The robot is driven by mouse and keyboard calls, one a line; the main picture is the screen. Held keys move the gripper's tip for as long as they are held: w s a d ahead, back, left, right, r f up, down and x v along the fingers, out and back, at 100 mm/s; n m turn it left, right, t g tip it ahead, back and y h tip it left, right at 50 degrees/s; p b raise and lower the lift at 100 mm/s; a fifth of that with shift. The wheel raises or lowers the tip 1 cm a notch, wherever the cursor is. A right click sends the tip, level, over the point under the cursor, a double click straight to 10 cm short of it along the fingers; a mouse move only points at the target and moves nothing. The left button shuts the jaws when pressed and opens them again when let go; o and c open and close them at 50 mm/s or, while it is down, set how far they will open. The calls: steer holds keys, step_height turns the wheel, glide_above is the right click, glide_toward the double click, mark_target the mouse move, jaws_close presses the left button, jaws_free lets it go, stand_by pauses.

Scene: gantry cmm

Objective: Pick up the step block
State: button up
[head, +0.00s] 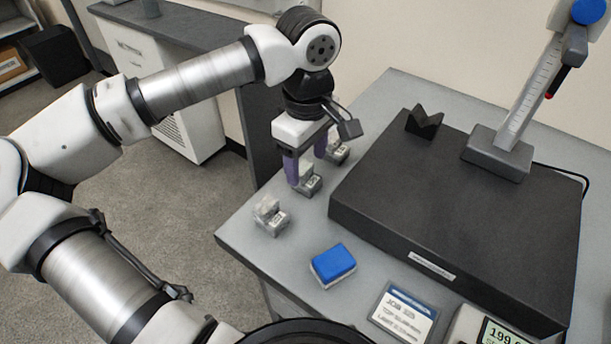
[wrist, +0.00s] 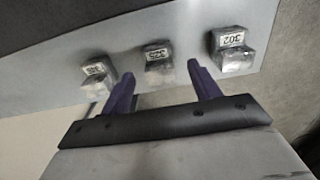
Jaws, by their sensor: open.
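Three small metallic step blocks stand in a row along the left part of the grey table: a near one (head: 271,217), a middle one (head: 309,180) and a far one (head: 338,154). My gripper (head: 307,172) points down over the middle block, its purple fingers apart and nothing held. In the wrist view, the middle block (wrist: 158,67) shows between and just beyond the fingertips (wrist: 160,70). The left block (wrist: 98,76) is beside the left finger. The right block (wrist: 233,50), labelled 302, is outside the right finger. Contact cannot be told.
A large black plate (head: 400,225) lies right of the blocks, carrying a dark V-block (head: 424,123) and a height gauge (head: 517,110). A blue-topped block (head: 333,263), a job card (head: 403,313) and a digital display (head: 497,335) are in front. The table's left edge is close to the blocks.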

mark_target(305, 168)
steer(key=f, duration=0.4)
steer(key=shift+w+a+f, duration=0.1)
steer(key=shift+w+f, duration=0.05)
steer(key=shift+w, duration=0.05)
steer(key=shift+c, duration=0.4)
steer(key=c, duration=1.1)
